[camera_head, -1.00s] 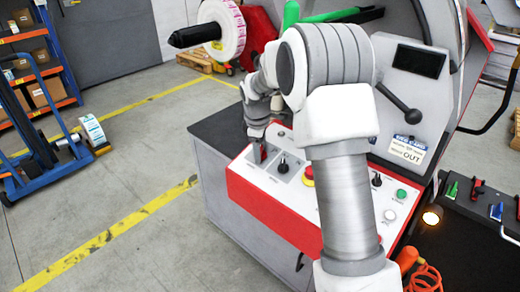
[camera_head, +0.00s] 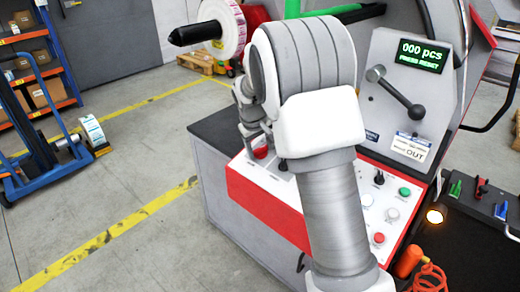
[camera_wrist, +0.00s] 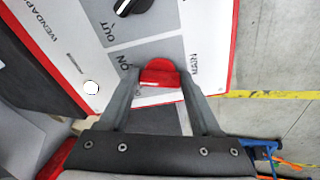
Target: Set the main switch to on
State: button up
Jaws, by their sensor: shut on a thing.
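The main switch is a red knob (camera_wrist: 160,72) on the white and grey control panel (camera_wrist: 85,50). It also shows in the head view (camera_head: 261,152) near the panel's left end. My gripper (camera_wrist: 158,80) is shut on the knob, with one grey finger on each side of it. In the wrist view, "ON" is printed by the left finger and "MAIN" by the right one. In the head view my gripper (camera_head: 260,146) reaches down to the panel, partly behind my arm. The counter display (camera_head: 422,55) is lit and reads "000 pcs, PRESS RESET".
A black selector knob (camera_wrist: 133,5) sits beside the switch. Green (camera_head: 404,192) and red (camera_head: 378,238) buttons are further right on the panel. A black lever (camera_head: 396,92) stands out from the machine face. My arm hides the panel's middle.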

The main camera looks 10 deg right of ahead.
jog(key=shift+m, duration=1.1)
jog(key=o, duration=1.4)
jog(key=p+v, duration=0.1)
jog(key=v, duration=0.4)
jog(key=p+v, duration=0.1)
jog(key=v, duration=1.1)
jog(key=shift+s+a+r+p, duration=0.1)
jog(key=shift+a+r+p, duration=0.05)
jog(key=shift+a+p, duration=0.25)
